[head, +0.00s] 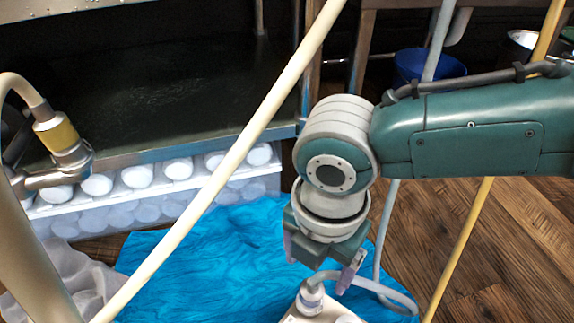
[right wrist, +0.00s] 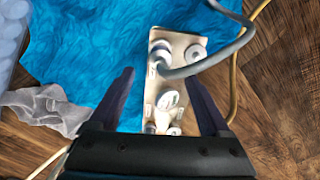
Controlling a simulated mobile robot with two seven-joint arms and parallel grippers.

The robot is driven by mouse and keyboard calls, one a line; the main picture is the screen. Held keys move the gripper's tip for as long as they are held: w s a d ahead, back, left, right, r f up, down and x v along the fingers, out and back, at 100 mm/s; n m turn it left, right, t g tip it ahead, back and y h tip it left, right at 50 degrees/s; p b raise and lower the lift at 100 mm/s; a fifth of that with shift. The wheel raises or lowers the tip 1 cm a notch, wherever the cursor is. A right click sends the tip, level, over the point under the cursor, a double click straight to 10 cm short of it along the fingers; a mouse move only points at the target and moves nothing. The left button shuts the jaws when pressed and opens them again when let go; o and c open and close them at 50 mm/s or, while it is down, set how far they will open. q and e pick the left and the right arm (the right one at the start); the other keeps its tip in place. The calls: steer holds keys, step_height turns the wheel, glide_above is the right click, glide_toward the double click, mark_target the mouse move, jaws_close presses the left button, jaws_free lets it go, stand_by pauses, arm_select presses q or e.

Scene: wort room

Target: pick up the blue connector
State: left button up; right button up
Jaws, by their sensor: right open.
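The connector with a pale blue-grey body (head: 310,298) sits on a cream block (head: 290,317) at the bottom of the head view. A grey-blue hose runs from its top and arches to the right. In the right wrist view the connector (right wrist: 161,56) is at the far left end of the block (right wrist: 180,40). My right gripper (head: 319,262) points down above the block, its jaws apart and empty. In the right wrist view the open fingers (right wrist: 159,76) stand on either side of the block, with the connector beyond their tips. My left gripper is out of view.
A blue sheet (head: 190,262) covers the floor around the block. A cream hose (head: 230,165) crosses the head view diagonally, and a yellow hose (head: 460,245) runs on the right. A yellow-banded connector (head: 57,133) is at the left. A blue bucket (head: 430,66) stands behind.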

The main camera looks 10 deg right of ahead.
mark_target(314, 282)
step_height(314, 282, down, 4)
steer(key=b, duration=0.2)
steer(key=shift+b, duration=0.4)
step_height(314, 282, down, 5)
steer(key=b, duration=0.5)
steer(key=shift+s, duration=0.1)
steer(key=shift+r, duration=0.1)
steer(key=shift+c, duration=0.2)
jaws_close()
